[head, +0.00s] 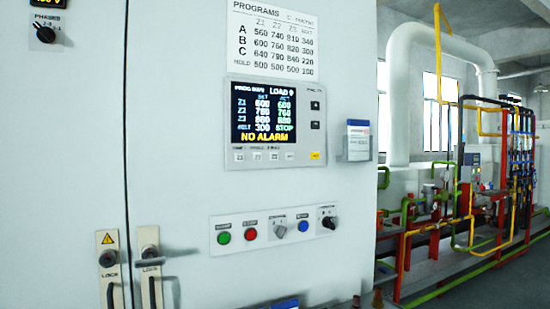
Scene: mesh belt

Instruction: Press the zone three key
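A grey control panel (316,134) is set in the white cabinet door. Its screen (264,112) lists Z1, Z2, Z3 and belt rows, with STOP in the belt row and NO ALARM in yellow below. Under the screen is a row of small pale keys; the third from the left (274,156) appears to be the zone three key, though its marking is too small to read surely. A yellow key (316,156) is at the row's right end. Nothing covers the keys. Neither of my grippers is in view.
Below the panel, a strip (273,231) carries green, red and blue buttons and two rotary knobs. A card holder (356,141) sticks out right of the panel. Two lock handles (148,262) are at lower left. A programs chart (274,40) hangs above. Pipework stands at right.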

